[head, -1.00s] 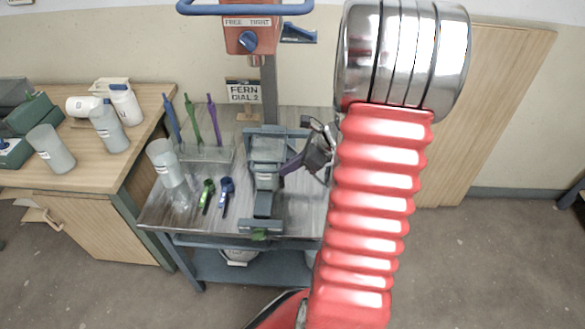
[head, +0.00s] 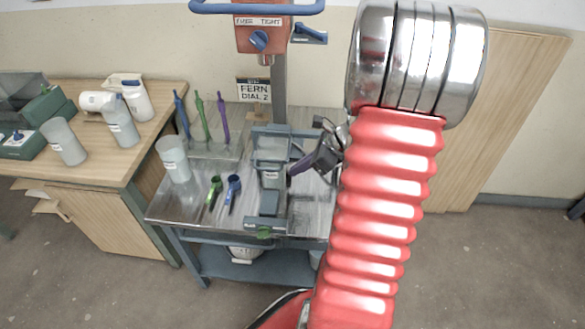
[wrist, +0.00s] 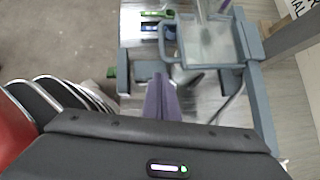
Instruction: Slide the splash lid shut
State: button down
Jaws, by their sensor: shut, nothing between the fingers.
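The splash lid, a clear panel in a blue-grey frame with a handle bar, appears to be the piece on the mixing stand (head: 270,222); the lid (wrist: 207,46) shows at the top right of the wrist view. In the head view the lid (head: 271,150) is at the stand's upper part. My gripper (head: 291,173) is shut and empty, with dark purple fingers just right of the stand. In the wrist view the fingers (wrist: 161,88) point up the picture, left of and below the lid frame. I cannot tell whether they touch it.
Green and blue scoops (head: 232,190) and a clear cup (head: 172,158) are left of the stand on the metal bench (head: 170,212). A rack with several upright tools (head: 202,120) is behind. The red mixer head (head: 262,38) hangs above.

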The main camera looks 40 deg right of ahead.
jog(key=v, duration=1.1)
jog(key=shift+s+d+f, duration=0.25)
jog(key=shift+s, duration=0.1)
jog(key=s+a+f+n+g, duration=0.2)
jog(key=s+n, duration=0.2)
jog(key=n, duration=0.3)
jog(key=a+r+n+h, duration=0.1)
jog(key=a+r+n, duration=0.3)
jog(key=a+n, duration=0.3)
jog(key=a+r+n+h, duration=0.1)
jog(key=a+r+n, duration=0.3)
jog(key=a+n, duration=0.4)
jog(key=a+r+n+t+h, duration=0.1)
jog(key=a+n, duration=0.6)
jog(key=a, duration=0.7)
notch_tip(320, 180, up, 3)
jog(key=shift+s+a+f+n+h, duration=0.1)
jog(key=shift+s+a+n+h, duration=0.15)
jog(key=shift+a+h, duration=0.2)
